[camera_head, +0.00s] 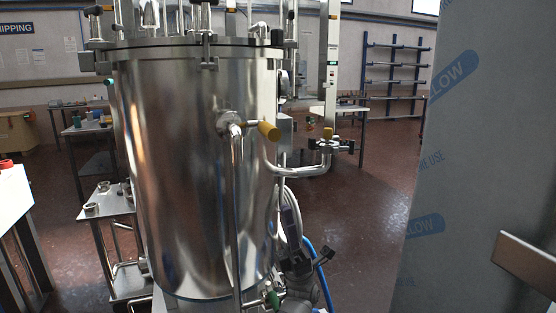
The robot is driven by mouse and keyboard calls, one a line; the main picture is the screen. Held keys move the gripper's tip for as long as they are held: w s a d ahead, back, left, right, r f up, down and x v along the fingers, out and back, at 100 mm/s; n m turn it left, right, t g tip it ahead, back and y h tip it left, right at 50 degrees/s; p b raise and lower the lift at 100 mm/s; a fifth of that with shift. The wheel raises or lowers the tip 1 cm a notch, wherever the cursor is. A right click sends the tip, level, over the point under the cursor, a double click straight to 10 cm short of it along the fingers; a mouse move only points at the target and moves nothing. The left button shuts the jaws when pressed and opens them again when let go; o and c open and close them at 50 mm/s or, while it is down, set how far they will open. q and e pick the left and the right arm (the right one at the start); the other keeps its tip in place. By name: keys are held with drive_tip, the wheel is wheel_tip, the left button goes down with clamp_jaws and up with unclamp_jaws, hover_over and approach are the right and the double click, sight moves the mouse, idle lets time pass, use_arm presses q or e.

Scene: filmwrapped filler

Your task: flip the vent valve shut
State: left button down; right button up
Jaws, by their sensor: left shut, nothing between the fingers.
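A large shiny steel tank (190,170) fills the middle left of the head view. I cannot tell for sure whether this is the vent valve. My right gripper is out of view.
A grey panel (480,130) with blue print stands close on the right, with a metal plate (526,262) in front. Steel piping (310,169) runs right of the tank. A small side table (110,205) stands left. The red floor between piping and panel is clear.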

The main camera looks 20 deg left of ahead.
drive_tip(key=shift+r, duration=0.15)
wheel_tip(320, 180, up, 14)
drive_tip(key=p, duration=1.3)
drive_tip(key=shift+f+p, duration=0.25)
drive_tip(key=shift+p, duration=0.15)
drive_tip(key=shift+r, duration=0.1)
